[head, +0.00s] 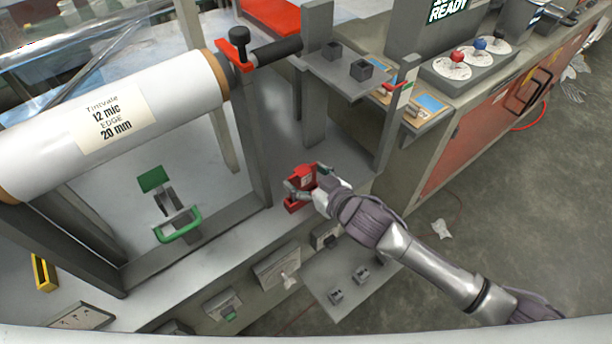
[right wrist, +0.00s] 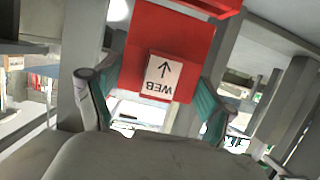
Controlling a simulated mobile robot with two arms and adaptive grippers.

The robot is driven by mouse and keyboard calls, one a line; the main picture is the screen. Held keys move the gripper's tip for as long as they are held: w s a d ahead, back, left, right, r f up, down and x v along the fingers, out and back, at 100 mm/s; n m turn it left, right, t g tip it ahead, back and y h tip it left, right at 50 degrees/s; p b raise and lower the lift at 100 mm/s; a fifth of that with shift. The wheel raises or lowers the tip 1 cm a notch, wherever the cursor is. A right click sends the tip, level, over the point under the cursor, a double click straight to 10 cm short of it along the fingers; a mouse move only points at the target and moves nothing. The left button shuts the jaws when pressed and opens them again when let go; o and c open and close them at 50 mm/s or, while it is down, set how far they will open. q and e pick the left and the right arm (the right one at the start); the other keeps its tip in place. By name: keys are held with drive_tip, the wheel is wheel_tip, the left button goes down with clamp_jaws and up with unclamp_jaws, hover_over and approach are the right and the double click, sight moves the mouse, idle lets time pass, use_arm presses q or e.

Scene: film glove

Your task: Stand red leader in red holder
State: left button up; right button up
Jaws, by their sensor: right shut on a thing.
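The red leader (head: 303,174) is a red piece held by my right gripper (head: 312,184) above the grey machine ledge. In the right wrist view the leader (right wrist: 165,38) fills the upper middle, with a white label reading WEB, upside down there, and an arrow. The two teal-padded fingers of my right gripper (right wrist: 150,103) are on either side of it. More red (head: 293,206) shows just below the gripper in the head view; I cannot tell whether it is the red holder or part of the leader. My left gripper is not in view.
A large white film roll (head: 110,115) lies across grey uprights at the left. A green-handled part (head: 180,226) stands below it. A grey shelf with small dark blocks (head: 345,72) is at upper right, and a lower grey shelf (head: 345,280) is below my arm.

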sight(304, 187)
drive_tip(key=shift+p, duration=0.55)
idle(0.8)
drive_tip(key=shift+f+b, duration=1.25)
drive_tip(key=shift+f, duration=0.8)
drive_tip(key=o, duration=1)
drive_tip(key=v, duration=1.2)
